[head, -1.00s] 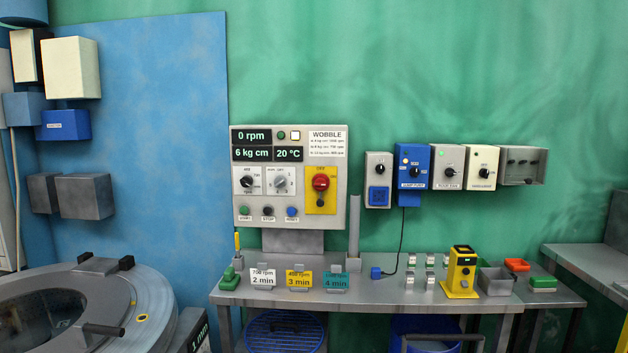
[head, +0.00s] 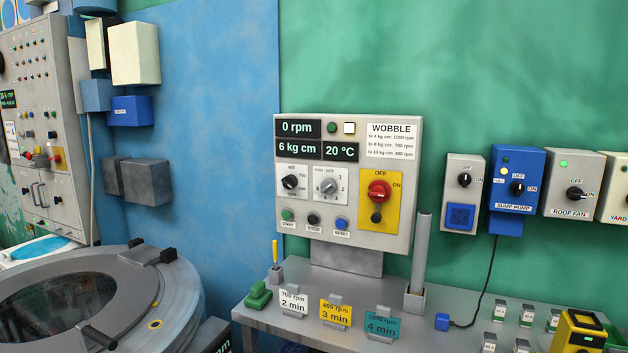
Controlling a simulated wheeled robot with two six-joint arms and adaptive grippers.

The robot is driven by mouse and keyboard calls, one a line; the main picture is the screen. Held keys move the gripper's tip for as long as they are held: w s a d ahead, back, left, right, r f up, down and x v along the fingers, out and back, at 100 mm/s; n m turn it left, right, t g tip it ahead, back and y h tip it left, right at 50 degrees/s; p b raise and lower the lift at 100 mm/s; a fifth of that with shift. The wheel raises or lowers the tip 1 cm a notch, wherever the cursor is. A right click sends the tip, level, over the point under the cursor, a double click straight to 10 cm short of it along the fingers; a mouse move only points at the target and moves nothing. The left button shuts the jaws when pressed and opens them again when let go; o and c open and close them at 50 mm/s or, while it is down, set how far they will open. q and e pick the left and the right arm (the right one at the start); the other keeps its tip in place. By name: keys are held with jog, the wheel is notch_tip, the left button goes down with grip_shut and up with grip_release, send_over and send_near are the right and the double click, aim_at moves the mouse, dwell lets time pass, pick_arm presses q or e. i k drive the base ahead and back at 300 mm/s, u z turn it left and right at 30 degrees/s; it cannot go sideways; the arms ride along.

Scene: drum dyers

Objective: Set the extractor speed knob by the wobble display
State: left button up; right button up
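The extractor control panel (head: 348,228) stands upright at the back of the bench. Its speed knob (head: 290,182) is a black dial on a white plate, with 400 and 700 legible around it. The wobble display (head: 297,148) reads 6 kg cm. Above it the speed display (head: 299,127) reads 0 rpm. The wobble chart (head: 391,141) reads to 4 kg cm 1000 rpm, to 8 kg cm 700 rpm, to 13 kg cm 400 rpm. The knob's exact pointer direction is too small to tell. Neither gripper shows.
A red switch (head: 379,191) on a yellow plate sits right of the knobs. Cards for 700 rpm (head: 293,301), 400 rpm (head: 336,312) and 1000 rpm (head: 382,322) stand along the bench front. The round drum machine (head: 180,305) fills the lower left.

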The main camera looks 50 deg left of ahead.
aim_at(289, 182)
jog(key=u, duration=0.5)
jog(key=i, duration=1)
jog(key=u, duration=0.75)
